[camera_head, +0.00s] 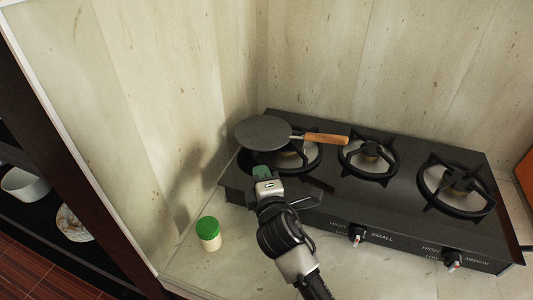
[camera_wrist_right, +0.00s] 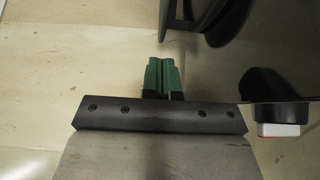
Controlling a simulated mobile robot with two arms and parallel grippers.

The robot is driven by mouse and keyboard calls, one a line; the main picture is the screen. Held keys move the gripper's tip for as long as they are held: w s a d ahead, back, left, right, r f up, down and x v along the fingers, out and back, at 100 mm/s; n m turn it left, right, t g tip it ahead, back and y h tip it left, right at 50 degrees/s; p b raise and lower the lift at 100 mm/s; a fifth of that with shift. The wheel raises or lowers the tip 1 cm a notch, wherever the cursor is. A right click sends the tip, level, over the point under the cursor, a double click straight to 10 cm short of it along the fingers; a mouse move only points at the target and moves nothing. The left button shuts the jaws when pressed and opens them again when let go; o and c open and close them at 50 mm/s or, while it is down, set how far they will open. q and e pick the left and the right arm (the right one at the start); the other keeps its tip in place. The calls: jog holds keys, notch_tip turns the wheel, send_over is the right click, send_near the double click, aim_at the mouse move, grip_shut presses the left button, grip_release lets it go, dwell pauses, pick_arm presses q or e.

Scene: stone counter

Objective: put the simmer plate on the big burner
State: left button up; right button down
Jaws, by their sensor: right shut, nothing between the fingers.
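The simmer plate (camera_head: 263,132) is a dark round disc with a wooden handle (camera_head: 326,140) pointing right. It lies over the left burner (camera_head: 309,161), off-centre to the left and back, with the burner's front right part uncovered. I cannot tell whether it sits flat. The burner labels legible are small and medium; the label for the left burner is hidden. My right gripper (camera_head: 262,172) is just in front of the plate, near the stove's left end. Its green fingers (camera_wrist_right: 161,76) are together and empty in the right wrist view. My left gripper is out of view.
The black stove (camera_head: 400,206) also has a middle burner (camera_head: 369,159) and a right burner (camera_head: 456,190), both bare. Knobs (camera_head: 357,236) line its front. A green-lidded jar (camera_head: 208,233) stands on the counter to the left. Walls close in behind and left.

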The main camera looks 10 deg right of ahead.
aim_at(273, 149)
jog(key=w, duration=0.1)
jog(key=w+d+p, duration=0.1)
jog(key=w, duration=0.1)
jog(key=w+d, duration=0.1)
jog(key=w, duration=0.1)
jog(key=shift+d+r, duration=0.1)
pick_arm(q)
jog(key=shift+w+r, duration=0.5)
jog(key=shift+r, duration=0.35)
pick_arm(e)
jog(key=shift+w+d, duration=0.35)
jog(key=shift+w+d+p, duration=0.45)
jog(key=shift+w+d, duration=0.45)
jog(key=shift+d, duration=0.05)
jog(key=shift+w+d, duration=0.15)
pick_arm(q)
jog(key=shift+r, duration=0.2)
